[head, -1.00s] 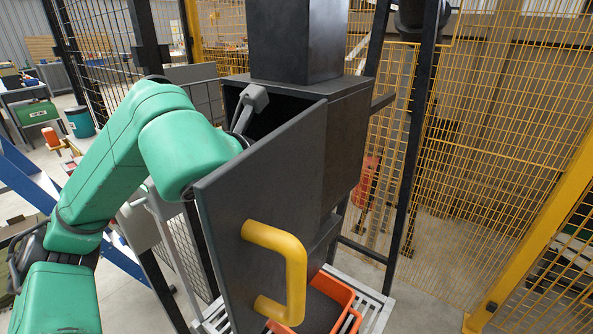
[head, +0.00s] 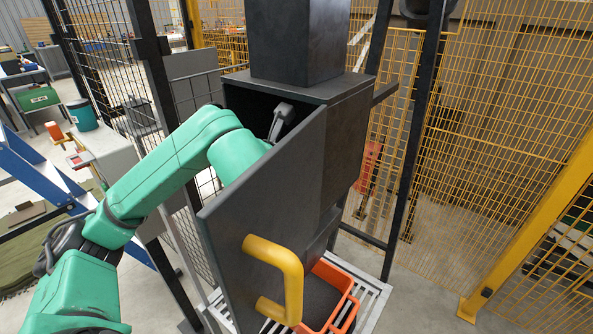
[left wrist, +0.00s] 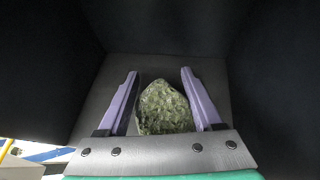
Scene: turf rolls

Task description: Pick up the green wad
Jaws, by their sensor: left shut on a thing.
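The green wad (left wrist: 165,108) is a crumpled, mottled green lump in the left wrist view, inside a dark box. My left gripper (left wrist: 159,74) has its two purple fingers on either side of the wad and is shut on it. In the head view my left arm reaches behind the dark door into the dark cabinet (head: 347,115). The door hides the left gripper and the wad there. My right gripper is in neither view.
The cabinet's open door (head: 268,200) with a yellow handle (head: 290,272) stands in front of my left arm. An orange bin (head: 338,278) sits below on a slatted rack. Yellow mesh fencing (head: 490,150) closes off the right; dark mesh stands at the left.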

